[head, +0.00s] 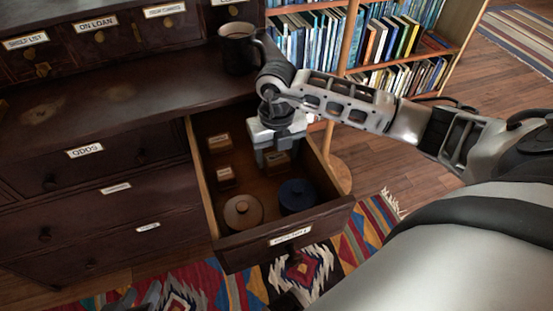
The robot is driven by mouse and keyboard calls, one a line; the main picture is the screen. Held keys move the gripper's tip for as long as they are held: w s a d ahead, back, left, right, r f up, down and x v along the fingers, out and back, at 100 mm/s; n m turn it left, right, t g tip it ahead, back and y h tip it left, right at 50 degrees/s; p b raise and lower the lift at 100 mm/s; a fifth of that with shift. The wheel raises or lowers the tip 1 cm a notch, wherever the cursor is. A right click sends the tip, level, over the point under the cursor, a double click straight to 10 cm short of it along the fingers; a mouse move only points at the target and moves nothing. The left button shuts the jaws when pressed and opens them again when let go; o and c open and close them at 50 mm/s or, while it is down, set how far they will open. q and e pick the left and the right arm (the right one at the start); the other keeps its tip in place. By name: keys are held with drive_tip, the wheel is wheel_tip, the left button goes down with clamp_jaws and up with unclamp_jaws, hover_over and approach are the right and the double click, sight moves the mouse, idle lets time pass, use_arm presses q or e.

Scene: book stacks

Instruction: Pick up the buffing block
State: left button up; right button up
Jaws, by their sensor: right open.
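Several small tan blocks with pale labels lie in the open drawer (238,243). One block (279,161) is below and between the fingers of my right gripper (274,153), partly hidden by it. The others are a back block (219,142) and a front block (226,176), both to the left. The labels are too small to read, so I cannot tell which one is the buffing block. My right gripper is open and reaches down into the drawer. I cannot tell whether its fingers touch the block. My left gripper is not clearly in view.
A round tan lidded pot (243,211) and a dark blue pot (297,195) stand in the drawer's front. A dark mug (237,50) stands on the cabinet top (110,98), behind the drawer. A bookcase (349,40) is behind my right arm.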

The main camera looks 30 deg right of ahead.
sight(276, 157)
drive_tip(key=shift+r, duration=0.1)
drive_tip(key=c, duration=0.8)
use_arm(q)
drive_tip(key=shift+r, duration=0.15)
use_arm(e)
drive_tip(key=shift+o, duration=0.2)
